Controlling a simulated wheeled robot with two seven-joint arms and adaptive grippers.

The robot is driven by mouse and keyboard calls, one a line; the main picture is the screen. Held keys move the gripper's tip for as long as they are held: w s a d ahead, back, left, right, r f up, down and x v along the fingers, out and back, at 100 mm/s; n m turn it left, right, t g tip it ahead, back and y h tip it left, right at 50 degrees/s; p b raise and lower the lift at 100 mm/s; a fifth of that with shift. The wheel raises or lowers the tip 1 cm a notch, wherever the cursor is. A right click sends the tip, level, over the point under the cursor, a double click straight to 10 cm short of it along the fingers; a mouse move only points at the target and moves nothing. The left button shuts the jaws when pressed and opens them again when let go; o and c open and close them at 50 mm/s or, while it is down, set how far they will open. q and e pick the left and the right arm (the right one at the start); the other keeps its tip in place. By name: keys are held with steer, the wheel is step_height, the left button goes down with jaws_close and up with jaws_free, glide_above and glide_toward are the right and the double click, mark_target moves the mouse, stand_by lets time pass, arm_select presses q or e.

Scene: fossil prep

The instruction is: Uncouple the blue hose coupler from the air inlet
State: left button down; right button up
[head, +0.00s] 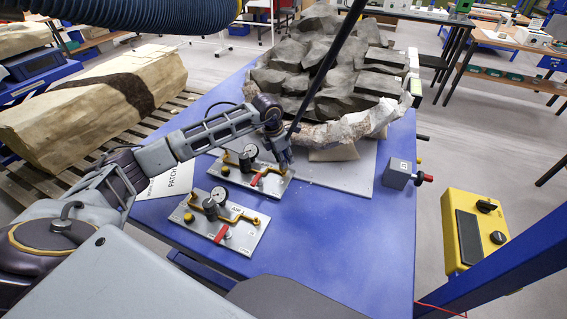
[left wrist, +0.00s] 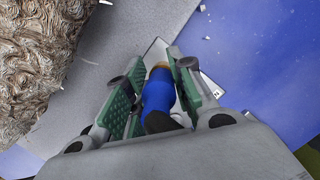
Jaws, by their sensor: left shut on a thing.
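My left gripper (head: 285,157) is at the right end of the farther valve panel (head: 240,178), which has a gauge, brass pipe and red handle. In the left wrist view, the green-padded fingers (left wrist: 160,78) are shut on the blue hose coupler (left wrist: 158,92). A brass-coloured bit shows at the coupler's far end; I cannot tell if it is joined to an inlet. The gripper hides the coupler in the head view. A black hose (head: 325,65) rises from the gripper. A nearer panel (head: 238,237), marked AIR, has similar fittings. My right gripper is not in view.
A large rock fossil block (head: 325,80) stands just behind the gripper on the blue table (head: 330,240). A grey box with a red knob (head: 398,173) is at the right edge. The table's front right is clear.

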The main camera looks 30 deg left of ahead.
arm_select(q)
steer(key=shift+r, duration=0.45)
steer(key=shift+r+p, duration=0.2)
steer(key=shift+p, duration=0.15)
steer(key=shift+r, duration=0.5)
steer(key=shift+r+p, duration=0.8)
steer(key=shift+r, duration=0.45)
steer(key=shift+r+p, duration=0.6)
steer(key=shift+r, duration=0.6)
steer(key=shift+r+p, duration=0.55)
steer(key=shift+r, duration=0.75)
